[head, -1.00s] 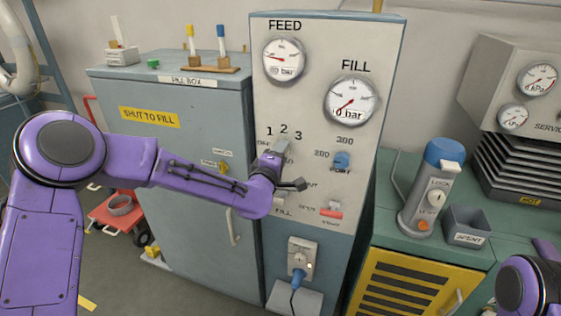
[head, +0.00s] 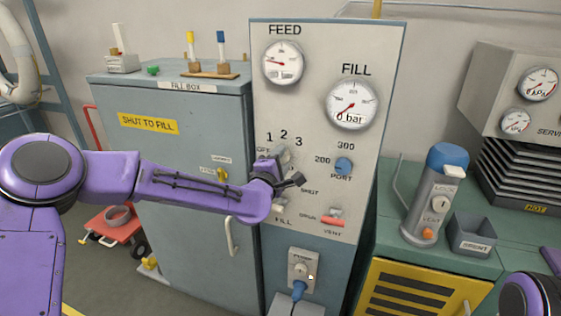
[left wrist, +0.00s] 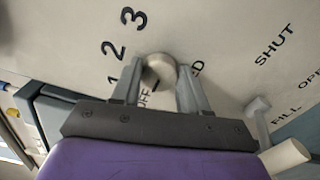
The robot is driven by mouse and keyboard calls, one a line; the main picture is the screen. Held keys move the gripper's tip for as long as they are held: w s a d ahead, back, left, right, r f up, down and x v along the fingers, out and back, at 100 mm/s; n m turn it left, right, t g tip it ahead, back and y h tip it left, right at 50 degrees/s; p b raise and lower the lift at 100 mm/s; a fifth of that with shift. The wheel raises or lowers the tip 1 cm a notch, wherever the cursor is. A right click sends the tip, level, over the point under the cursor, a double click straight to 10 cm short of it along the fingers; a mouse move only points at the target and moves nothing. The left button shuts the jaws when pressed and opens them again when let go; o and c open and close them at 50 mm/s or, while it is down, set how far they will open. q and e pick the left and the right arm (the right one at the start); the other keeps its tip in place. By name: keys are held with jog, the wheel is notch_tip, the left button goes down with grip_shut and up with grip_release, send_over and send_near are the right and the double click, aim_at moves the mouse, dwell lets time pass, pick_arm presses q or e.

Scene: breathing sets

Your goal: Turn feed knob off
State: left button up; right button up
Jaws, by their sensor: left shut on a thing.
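The feed knob (head: 281,154) is a grey round knob on the upright panel (head: 320,50), below the FEED gauge (head: 283,62) and ringed by OFF, 1, 2 and 3. My left gripper (head: 284,176) is at the knob, partly covering it in the head view. In the left wrist view the knob (left wrist: 158,68) sits between the two fingers (left wrist: 157,80), which are shut on it. The OFF mark shows beside the knob there, partly hidden by the gripper. My right gripper is out of view.
Close below is the pale fill lever (head: 280,205). To the right are the blue port knob (head: 343,166) and red vent lever (head: 333,222). A blue plug (head: 299,290) is lower down. A grey-blue fill box (head: 180,150) stands left, a green bench (head: 400,255) right.

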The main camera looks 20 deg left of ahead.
pick_arm(q)
jog(key=o, duration=1.1)
jog(key=shift+c, duration=0.2)
jog(key=shift+s, duration=0.1)
jog(key=s+b, duration=0.2)
jog(key=s, duration=0.8)
jog(key=shift+s+a+b, duration=0.2)
jog(key=shift+a+b, duration=0.05)
jog(key=shift+b, duration=0.05)
